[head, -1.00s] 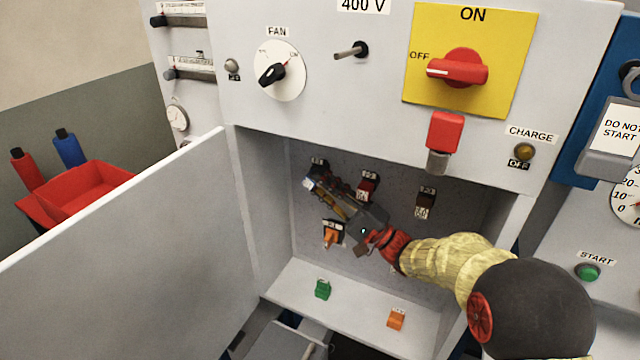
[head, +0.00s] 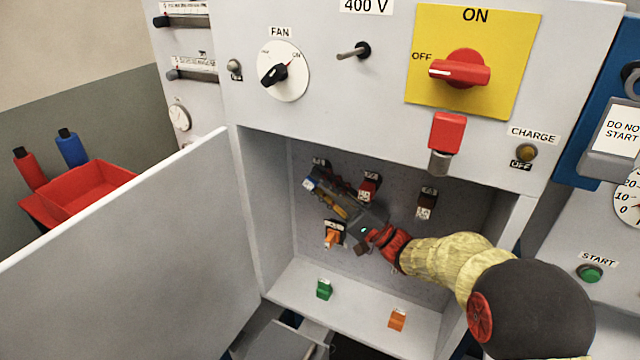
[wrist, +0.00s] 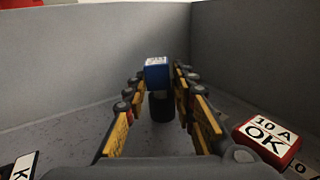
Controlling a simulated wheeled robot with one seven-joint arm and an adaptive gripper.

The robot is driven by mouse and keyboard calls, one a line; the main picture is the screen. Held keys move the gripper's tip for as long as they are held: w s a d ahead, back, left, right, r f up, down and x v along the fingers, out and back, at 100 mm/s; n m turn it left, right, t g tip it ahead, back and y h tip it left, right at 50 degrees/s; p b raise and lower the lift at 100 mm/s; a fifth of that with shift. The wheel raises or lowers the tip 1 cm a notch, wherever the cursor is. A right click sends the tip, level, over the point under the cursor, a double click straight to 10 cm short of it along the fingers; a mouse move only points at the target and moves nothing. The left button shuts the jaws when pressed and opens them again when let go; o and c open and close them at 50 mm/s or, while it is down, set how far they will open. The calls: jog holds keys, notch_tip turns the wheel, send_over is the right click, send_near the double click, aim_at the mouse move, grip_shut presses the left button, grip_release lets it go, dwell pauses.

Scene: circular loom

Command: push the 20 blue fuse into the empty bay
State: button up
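The blue fuse (head: 309,184) is at the tip of my gripper (head: 318,192), at the upper left of the recess's back wall. In the wrist view the blue fuse (wrist: 157,68), with a white label on top, sits between the two fingertips. My gripper (wrist: 158,75) appears shut on it, with the yellow-padded fingers on either side. A black block (wrist: 162,108) shows just below the fuse; I cannot tell whether it is the bay. A bay label (head: 320,162) shows just above the fuse. My gripper hides most of that bay, so how deep the fuse sits cannot be told.
A red fuse (head: 368,188) is close right of my fingers and an orange fuse (head: 333,237) is below. A dark fuse (head: 426,205) is further right. Loose green (head: 324,289) and orange (head: 397,319) fuses stand on the shelf. The open door (head: 120,250) is at left.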

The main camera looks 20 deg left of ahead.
jog(key=o, duration=0.3)
jog(key=shift+w+r+t, duration=0.15)
jog(key=shift+w+t, duration=0.05)
jog(key=shift+t, duration=0.1)
jog(key=shift+d, duration=0.1)
